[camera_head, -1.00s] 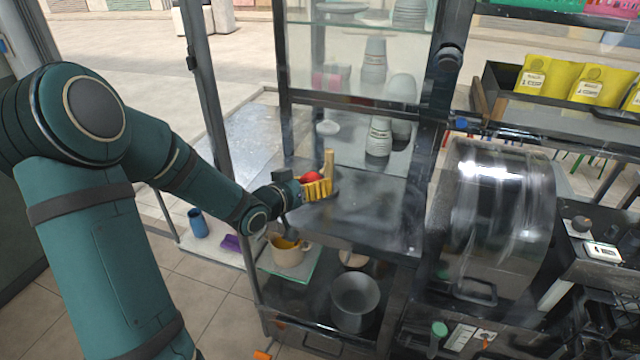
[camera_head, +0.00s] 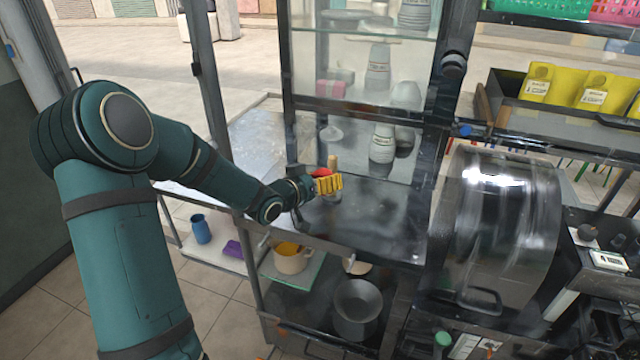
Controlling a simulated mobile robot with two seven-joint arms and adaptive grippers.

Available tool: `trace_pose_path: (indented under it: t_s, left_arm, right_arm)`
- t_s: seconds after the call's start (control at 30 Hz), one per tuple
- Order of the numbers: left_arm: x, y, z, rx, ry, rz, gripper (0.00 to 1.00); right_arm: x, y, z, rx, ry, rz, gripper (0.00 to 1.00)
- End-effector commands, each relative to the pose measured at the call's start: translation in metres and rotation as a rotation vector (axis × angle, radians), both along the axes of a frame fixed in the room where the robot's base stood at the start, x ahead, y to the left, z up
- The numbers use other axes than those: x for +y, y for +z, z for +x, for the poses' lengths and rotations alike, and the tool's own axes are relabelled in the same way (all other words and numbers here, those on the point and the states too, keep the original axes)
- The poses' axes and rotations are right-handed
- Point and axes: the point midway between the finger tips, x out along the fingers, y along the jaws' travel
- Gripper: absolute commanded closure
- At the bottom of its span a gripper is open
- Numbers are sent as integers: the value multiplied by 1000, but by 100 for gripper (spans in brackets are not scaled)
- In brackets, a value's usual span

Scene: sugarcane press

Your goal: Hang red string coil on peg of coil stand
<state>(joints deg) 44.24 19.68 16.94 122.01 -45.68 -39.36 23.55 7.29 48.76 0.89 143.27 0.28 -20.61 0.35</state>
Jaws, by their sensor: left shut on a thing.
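A short pale wooden post (camera_head: 333,161), seemingly the peg of the coil stand, rises just behind the fingers. The gripper hides the rest of the stand. I cannot tell whether the coil touches the peg or is around it. My right gripper is not in view.
A dark upright post (camera_head: 449,90) and the press drum (camera_head: 505,220) are at the right. The counter's front right is clear.

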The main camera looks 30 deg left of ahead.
Motion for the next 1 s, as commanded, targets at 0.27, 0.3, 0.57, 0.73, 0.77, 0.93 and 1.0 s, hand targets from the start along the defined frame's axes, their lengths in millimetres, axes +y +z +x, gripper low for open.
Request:
trace_pose_path:
  t_s: [0.27, 0.3, 0.57, 0.73, 0.77, 0.93, 1.0]
  left_arm:
    - [3, -1, 15, -1, -1, 0, 64]
    - [4, -1, 17, -1, -1, 0, 64]
    - [7, -2, 31, 0, -1, 0, 64]
    - [8, -7, 38, -1, -2, -1, 64]
    - [9, -8, 39, 0, -1, 1, 64]
    - [10, -11, 42, 0, -1, 1, 64]
    - [10, -12, 43, 0, -1, 1, 64]
  right_arm:
    - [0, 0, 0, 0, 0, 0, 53]
    - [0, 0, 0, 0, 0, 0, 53]
    - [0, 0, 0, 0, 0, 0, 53]
    - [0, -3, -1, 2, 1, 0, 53]
    - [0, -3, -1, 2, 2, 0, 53]
    - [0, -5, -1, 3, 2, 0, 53]
    - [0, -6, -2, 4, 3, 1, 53]
